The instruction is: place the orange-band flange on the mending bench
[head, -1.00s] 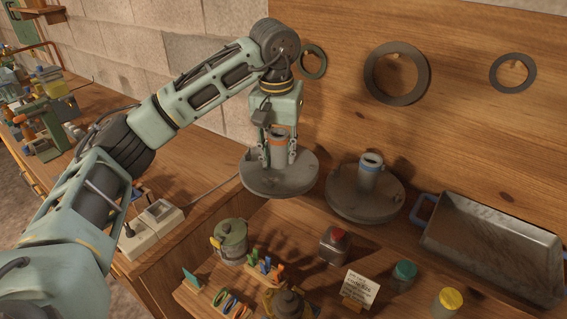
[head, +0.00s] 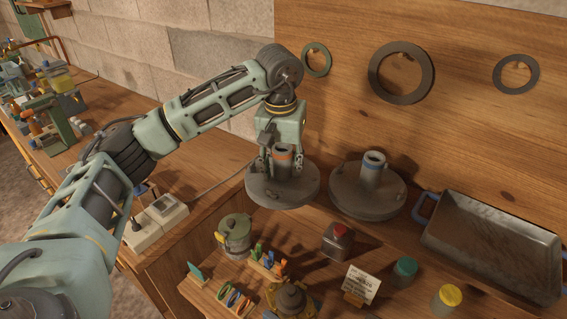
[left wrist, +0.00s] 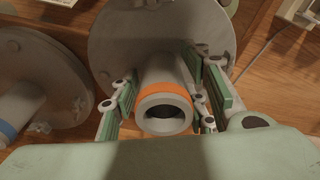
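The orange-band flange (head: 282,185) is a dark grey disc with an upright neck and an orange band near its top. It rests on the wooden bench (head: 222,188) left of the blue-band flange (head: 368,195). My left gripper (head: 281,163) points down over it, fingers on either side of the neck. In the left wrist view the orange-band neck (left wrist: 165,95) sits between the spread green fingers (left wrist: 162,100), with small gaps visible at the sides. The blue-band flange (left wrist: 35,85) also shows there at the left. My right gripper is not in view.
A grey metal tray (head: 490,245) stands at the right. In front are a lidded pot (head: 234,235), a red-capped tin (head: 338,240), a written card (head: 362,284) and small jars. Dark rings (head: 400,72) hang on the back board. A switch box (head: 165,208) sits left.

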